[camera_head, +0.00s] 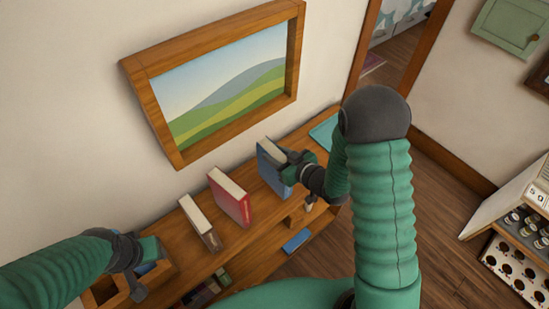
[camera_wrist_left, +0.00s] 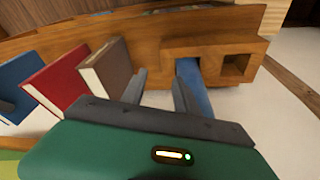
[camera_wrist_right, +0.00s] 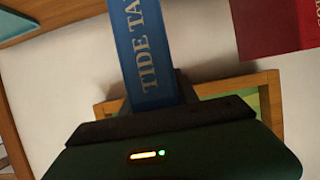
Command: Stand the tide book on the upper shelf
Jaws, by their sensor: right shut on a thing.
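The blue tide book (camera_head: 271,167) is upright at the upper shelf (camera_head: 252,240), to the right of a red book (camera_head: 230,199). My right gripper (camera_head: 290,168) is shut on it. In the right wrist view the tide book's spine (camera_wrist_right: 145,50) shows "TIDE TA" between the fingers. I cannot tell whether its lower edge touches the shelf. My left gripper (camera_head: 137,268) is at the shelf's left end by small wooden compartments. In the left wrist view its fingers (camera_wrist_left: 159,93) are apart with nothing between them.
A brown book (camera_head: 199,222) stands left of the red one. A blue item (camera_wrist_left: 193,80) sits in a compartment near my left fingers. A blue thing (camera_head: 297,240) lies lower down. A framed picture (camera_head: 225,95) hangs above the shelf. A teal mat (camera_head: 325,131) lies at its right end.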

